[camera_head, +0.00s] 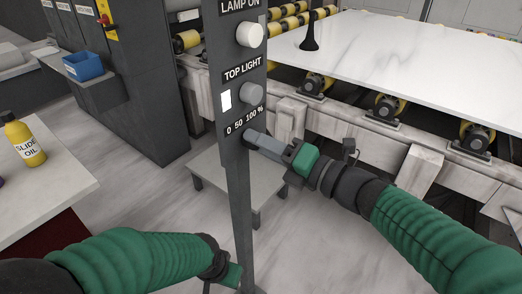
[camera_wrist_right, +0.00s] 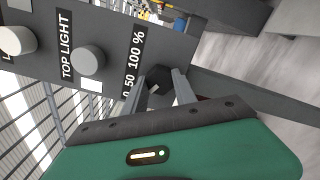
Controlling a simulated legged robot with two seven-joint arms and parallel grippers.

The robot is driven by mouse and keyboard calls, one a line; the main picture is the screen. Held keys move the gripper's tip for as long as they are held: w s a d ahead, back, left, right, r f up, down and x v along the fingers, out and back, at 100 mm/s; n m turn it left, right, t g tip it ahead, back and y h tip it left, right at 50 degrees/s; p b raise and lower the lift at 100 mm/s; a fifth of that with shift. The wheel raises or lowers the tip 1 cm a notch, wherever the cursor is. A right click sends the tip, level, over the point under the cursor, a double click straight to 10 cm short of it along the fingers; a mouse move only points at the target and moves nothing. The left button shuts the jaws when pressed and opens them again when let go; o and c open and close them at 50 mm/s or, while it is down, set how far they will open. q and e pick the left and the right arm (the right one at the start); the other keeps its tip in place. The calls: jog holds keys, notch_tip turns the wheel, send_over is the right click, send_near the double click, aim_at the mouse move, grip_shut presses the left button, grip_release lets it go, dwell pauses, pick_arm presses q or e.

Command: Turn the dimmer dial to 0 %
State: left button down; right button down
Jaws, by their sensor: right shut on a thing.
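The dimmer dial (camera_wrist_right: 158,77) is a small dark knob below the "0 50 100 %" scale (camera_head: 245,122) on the grey post panel. My right gripper (camera_head: 253,140) is shut on the dial, with one finger on each side in the wrist view (camera_wrist_right: 162,84). In the head view the fingers mostly hide the dial, and I cannot read its setting. My left arm comes in from the lower left. The green body of my left gripper (camera_head: 232,275) is low by the post, and its fingers do not show clearly.
Above the dial are the grey TOP LIGHT knob (camera_head: 251,94), a lit white square (camera_head: 226,101) and the white LAMP ON knob (camera_head: 250,35). A white stone slab (camera_head: 420,50) lies on rollers behind. A yellow oil bottle (camera_head: 25,143) stands on the left table.

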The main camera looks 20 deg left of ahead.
jog(key=shift+f, duration=0.4)
jog(key=c, duration=1)
grip_release()
jog(key=shift+a+r, duration=0.1)
jog(key=shift+r, duration=0.05)
jog(key=shift+r, duration=0.1)
jog(key=p+v, duration=0.3)
jog(key=v, duration=1.4)
